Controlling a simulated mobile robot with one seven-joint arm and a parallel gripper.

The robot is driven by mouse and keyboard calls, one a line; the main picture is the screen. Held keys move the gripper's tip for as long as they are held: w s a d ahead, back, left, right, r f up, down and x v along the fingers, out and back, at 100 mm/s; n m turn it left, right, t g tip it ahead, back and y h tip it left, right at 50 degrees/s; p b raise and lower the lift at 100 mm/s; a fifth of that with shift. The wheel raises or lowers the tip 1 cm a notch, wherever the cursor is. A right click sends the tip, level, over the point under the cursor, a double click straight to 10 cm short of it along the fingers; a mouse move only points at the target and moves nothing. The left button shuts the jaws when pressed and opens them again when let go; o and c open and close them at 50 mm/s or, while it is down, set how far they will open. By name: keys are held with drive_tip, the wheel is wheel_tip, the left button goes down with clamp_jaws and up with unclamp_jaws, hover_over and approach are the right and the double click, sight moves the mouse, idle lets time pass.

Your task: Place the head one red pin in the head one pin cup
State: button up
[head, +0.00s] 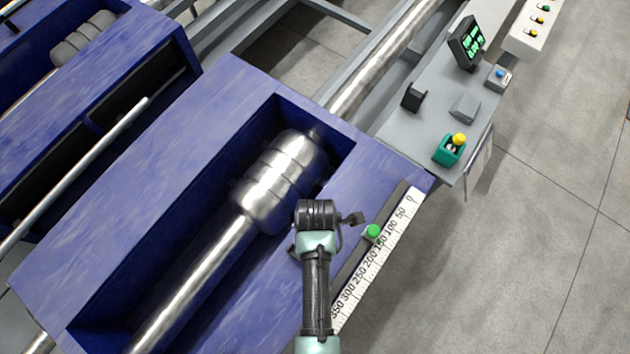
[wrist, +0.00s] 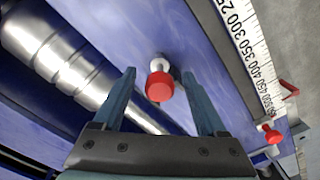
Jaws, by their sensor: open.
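In the wrist view a red-capped pin (wrist: 160,86) with a pale metal body stands at the blue housing, between the two fingers of my gripper (wrist: 159,74). The fingers are open, with a gap visible on each side of the cap; I cannot tell how far the fingertips are above it. A second red-topped piece (wrist: 270,134) is at the lower right beside the scale. No red pin shows in the head view, where my arm covers part of the housing. I cannot tell which thing is the head one pin cup.
A steel shaft with a ribbed roller (head: 283,180) lies in the blue housing's recess (head: 120,285). A ruled scale (head: 385,255) with a green marker (head: 373,232) runs along its right edge. The grey ledge holds a teal holder (head: 447,153) with a yellow knob and a small display (head: 467,42).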

drive_tip(key=shift+f, duration=0.35)
clamp_jaws()
idle(0.4)
